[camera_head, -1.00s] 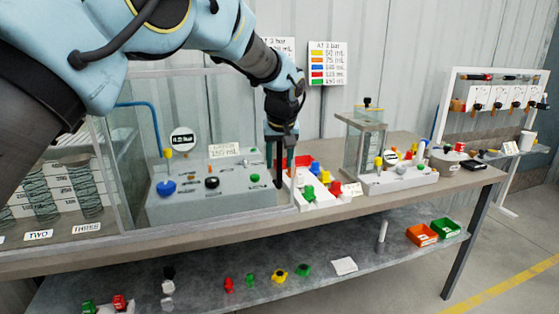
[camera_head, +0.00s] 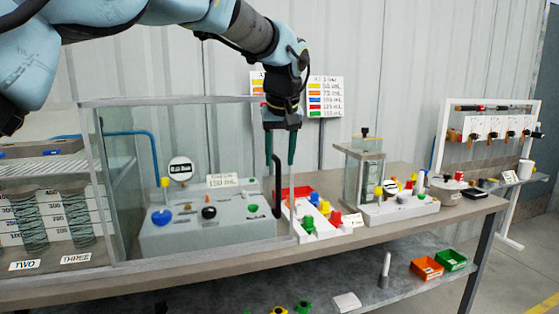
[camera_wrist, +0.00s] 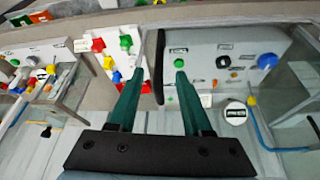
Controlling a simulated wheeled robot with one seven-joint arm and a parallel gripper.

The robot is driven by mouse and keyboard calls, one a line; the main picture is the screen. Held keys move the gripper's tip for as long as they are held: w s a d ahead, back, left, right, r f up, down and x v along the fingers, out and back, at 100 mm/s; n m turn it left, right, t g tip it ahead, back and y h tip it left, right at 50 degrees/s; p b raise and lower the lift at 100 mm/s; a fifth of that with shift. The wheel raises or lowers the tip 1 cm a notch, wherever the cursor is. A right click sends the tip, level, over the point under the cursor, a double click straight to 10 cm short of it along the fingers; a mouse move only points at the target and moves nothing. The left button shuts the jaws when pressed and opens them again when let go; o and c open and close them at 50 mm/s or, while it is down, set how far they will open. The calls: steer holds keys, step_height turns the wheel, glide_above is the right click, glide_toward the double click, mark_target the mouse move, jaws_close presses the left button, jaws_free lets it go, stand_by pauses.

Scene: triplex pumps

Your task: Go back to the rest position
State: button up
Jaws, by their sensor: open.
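My gripper (camera_head: 281,150) is open and empty, its two green fingers pointing down. In the head view it hangs in the air above the right end of the clear case (camera_head: 262,110) and left of the colour chart.
The workbench (camera_head: 190,268) carries the case, the tray (camera_head: 325,230) and a small clear tank (camera_head: 365,165). Wall charts (camera_head: 326,97) hang behind. A white rack (camera_head: 490,130) stands at the right. Orange (camera_head: 427,268) and green (camera_head: 452,260) bins sit on the lower shelf. Air above the bench is mostly free.

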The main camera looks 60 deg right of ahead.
steer(key=shift+w, duration=0.1)
stand_by(0.3)
